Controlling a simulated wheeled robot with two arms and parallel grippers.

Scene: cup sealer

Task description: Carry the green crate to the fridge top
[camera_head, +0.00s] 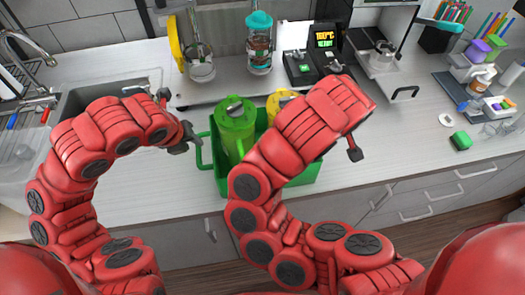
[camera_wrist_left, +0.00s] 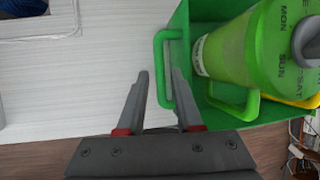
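The green crate (camera_head: 309,176) stands on the white counter, partly hidden behind my right arm. It holds a green tumbler (camera_head: 235,124) with a handle and a yellow item (camera_head: 279,101). My left gripper (camera_head: 178,130) is at the crate's left side. In the left wrist view its fingers (camera_wrist_left: 158,88) are apart, with the crate's left handle (camera_wrist_left: 160,72) between them; the right finger overlaps the gap between handle and crate wall. My right gripper (camera_head: 355,150) is over the crate's right side, mostly hidden by its own arm; only a dark tip shows. No fridge is identifiable.
A sink (camera_head: 110,90) and dish rack lie to the left. A shelf behind the crate holds a blender-like jar (camera_head: 259,45) and a black machine with a lit display (camera_head: 325,42). A green block (camera_head: 461,140) lies at right.

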